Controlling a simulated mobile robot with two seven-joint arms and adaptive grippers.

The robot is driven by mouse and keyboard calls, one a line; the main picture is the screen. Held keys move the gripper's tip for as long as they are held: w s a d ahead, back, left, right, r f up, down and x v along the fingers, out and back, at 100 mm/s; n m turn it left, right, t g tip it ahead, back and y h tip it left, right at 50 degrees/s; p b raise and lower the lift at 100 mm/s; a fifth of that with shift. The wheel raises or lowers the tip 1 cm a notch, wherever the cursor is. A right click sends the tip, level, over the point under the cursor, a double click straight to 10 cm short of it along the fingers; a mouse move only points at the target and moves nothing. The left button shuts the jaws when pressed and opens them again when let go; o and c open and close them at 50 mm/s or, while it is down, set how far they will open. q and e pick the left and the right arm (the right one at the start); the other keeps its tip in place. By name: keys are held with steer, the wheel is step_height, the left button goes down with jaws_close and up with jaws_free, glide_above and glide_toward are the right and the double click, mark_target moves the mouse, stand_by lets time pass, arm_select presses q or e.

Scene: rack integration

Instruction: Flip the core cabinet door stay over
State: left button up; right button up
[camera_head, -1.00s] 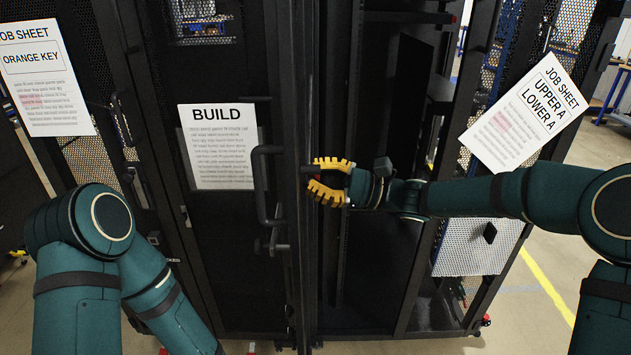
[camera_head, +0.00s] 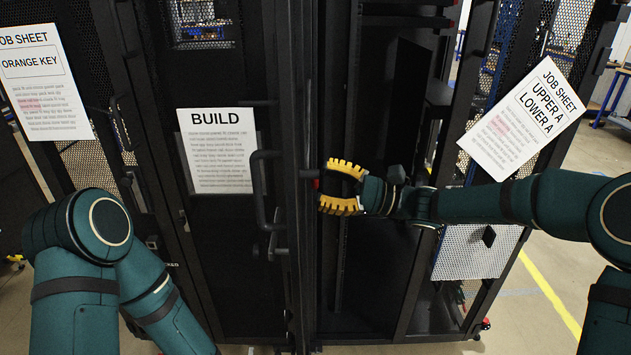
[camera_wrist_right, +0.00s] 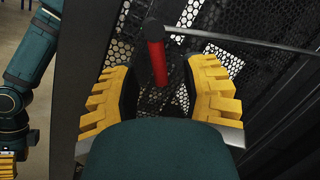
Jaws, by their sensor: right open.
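The door stay shows in the right wrist view as a red grip (camera_wrist_right: 157,62) with a thin grey rod running off to the right. In the head view, a small dark piece with a red end (camera_head: 314,179) juts from the cabinet's door edge. My right gripper (camera_head: 340,188) is open, its yellow fingers just right of that red end. In the wrist view the red grip is between and beyond the fingertips (camera_wrist_right: 160,80), apart from both. My left arm is at the lower left; only a bit of yellow at its gripper (camera_wrist_right: 7,166) shows, cut off by the frame edge.
The black core cabinet door (camera_head: 225,250) carries a BUILD sheet (camera_head: 216,150) and a vertical handle (camera_head: 262,190). An open bay (camera_head: 385,250) lies behind my right gripper. Job sheets hang left (camera_head: 45,85) and right (camera_head: 525,118). Perforated panels stand beside the bay.

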steer(key=v, duration=0.9)
steer(key=shift+d, duration=0.35)
steer(key=s+a+f+g+h, duration=0.1)
steer(key=s+a+f+h, duration=0.15)
steer(key=f, duration=0.45)
steer(key=s+a+f+h, duration=0.1)
steer(key=s+f+h, duration=0.15)
steer(key=f, duration=0.55)
steer(key=s+a+f+g+h, duration=0.1)
steer(key=s+a+f+h, duration=0.15)
steer(key=f, duration=0.45)
steer(key=s+d+f+n+t+h, duration=0.1)
steer(key=s+f+n+h, duration=0.3)
steer(key=f, duration=0.5)
steer(key=s+d+f+n+h, duration=0.3)
steer(key=s+f+n+h, duration=0.2)
steer(key=s+f, duration=0.4)
steer(key=shift+s+d+f+n+t, duration=0.2)
steer(key=shift+f+n+t, duration=0.2)
steer(key=shift+f+n, duration=0.15)
